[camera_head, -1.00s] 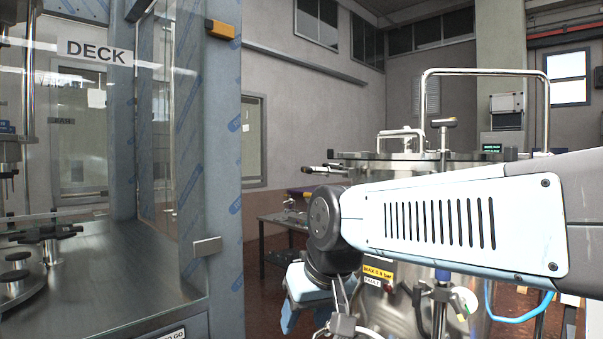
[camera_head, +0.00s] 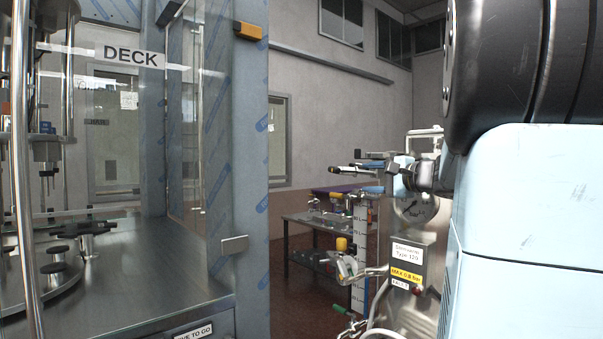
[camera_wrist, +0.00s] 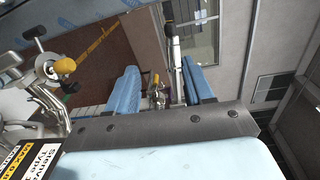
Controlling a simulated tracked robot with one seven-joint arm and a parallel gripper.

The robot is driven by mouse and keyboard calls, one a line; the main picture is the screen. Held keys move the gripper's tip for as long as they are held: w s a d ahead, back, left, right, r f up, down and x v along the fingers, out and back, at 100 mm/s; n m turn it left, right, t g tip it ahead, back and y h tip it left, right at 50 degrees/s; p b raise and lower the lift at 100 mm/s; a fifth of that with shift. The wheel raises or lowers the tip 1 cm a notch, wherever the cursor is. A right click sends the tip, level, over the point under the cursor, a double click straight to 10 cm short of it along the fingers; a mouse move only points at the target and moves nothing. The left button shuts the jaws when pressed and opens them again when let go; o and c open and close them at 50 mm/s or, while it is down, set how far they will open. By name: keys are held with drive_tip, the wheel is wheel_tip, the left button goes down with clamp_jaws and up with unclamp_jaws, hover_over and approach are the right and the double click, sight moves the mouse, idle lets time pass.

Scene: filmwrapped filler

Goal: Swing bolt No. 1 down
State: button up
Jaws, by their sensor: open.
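In the wrist view my gripper (camera_wrist: 160,84) has its two blue fingers apart. A slim rod with a dark section (camera_wrist: 173,45) shows between them, close to the right finger. I cannot tell whether they touch. In the head view a dark-tipped rod, apparently a swing bolt (camera_head: 345,169), sticks out leftward, roughly level, at the steel vessel's rim. Light-blue gripper parts (camera_head: 402,160) show beside it at the vessel. No bolt number is readable. My arm hides most of the vessel (camera_head: 408,250) and its lid.
A bench (camera_head: 310,222) with fittings stands behind. The glazed DECK machine (camera_head: 215,160) fills the left. Some floor between is clear.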

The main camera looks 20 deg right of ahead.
sight(343, 172)
drive_tip(key=shift+m+t+h, duration=0.4)
drive_tip(key=x, duration=0.4)
drive_tip(key=d+x, duration=0.1)
drive_tip(key=x, duration=0.4)
drive_tip(key=d+r+x, duration=0.1)
drive_tip(key=x, duration=0.3)
drive_tip(key=shift+w+d, duration=0.1)
drive_tip(key=shift+w, duration=0.4)
clamp_jaws()
